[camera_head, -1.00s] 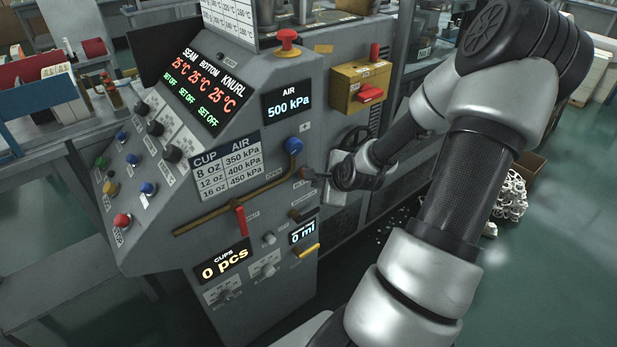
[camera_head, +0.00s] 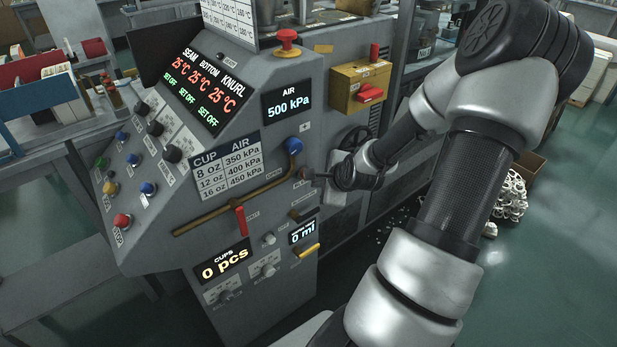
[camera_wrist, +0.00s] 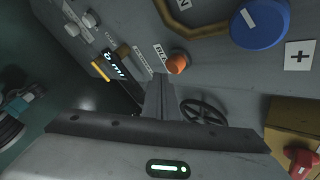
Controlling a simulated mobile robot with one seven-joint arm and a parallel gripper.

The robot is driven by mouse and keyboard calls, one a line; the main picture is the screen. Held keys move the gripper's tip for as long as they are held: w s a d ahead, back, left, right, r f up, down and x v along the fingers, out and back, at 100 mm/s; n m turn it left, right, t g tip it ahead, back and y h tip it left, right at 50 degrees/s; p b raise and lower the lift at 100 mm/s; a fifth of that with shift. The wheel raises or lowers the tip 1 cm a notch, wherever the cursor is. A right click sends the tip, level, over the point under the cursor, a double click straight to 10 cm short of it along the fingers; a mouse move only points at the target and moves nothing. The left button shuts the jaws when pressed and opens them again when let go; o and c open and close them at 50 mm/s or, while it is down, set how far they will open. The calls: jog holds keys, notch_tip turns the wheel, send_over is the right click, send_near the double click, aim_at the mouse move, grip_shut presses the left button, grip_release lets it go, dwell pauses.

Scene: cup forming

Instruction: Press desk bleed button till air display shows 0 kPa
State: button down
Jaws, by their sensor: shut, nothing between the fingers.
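The air display (camera_head: 288,106) on the grey machine reads 500 kPa in the head view. The bleed button (camera_wrist: 178,64) is a small orange-red button on the panel in the wrist view, beside a white label that is partly hidden. It shows small in the head view (camera_head: 304,173). My gripper (camera_wrist: 158,77) is shut and empty. Its fingertips lie just left of the button in the wrist view. In the head view my gripper (camera_head: 317,175) points at the panel from the right; I cannot tell whether it touches the button.
A blue knob (camera_head: 293,146) sits on a brown pipe above the button. A yellow box (camera_head: 345,88) with red parts juts out at the upper right. A handwheel (camera_wrist: 204,112) is close to the fingers. A red lever (camera_head: 240,220) and displays are below left.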

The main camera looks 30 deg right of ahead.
dwell(0.4)
jog(key=shift+w, duration=0.45)
jog(key=shift+w, duration=0.5)
dwell(0.6)
jog(key=shift+s, duration=0.1)
jog(key=shift+s+p, duration=0.75)
jog(key=shift+s, duration=0.1)
jog(key=s+p, duration=0.2)
jog(key=s, duration=0.3)
jog(key=shift+d, duration=0.2)
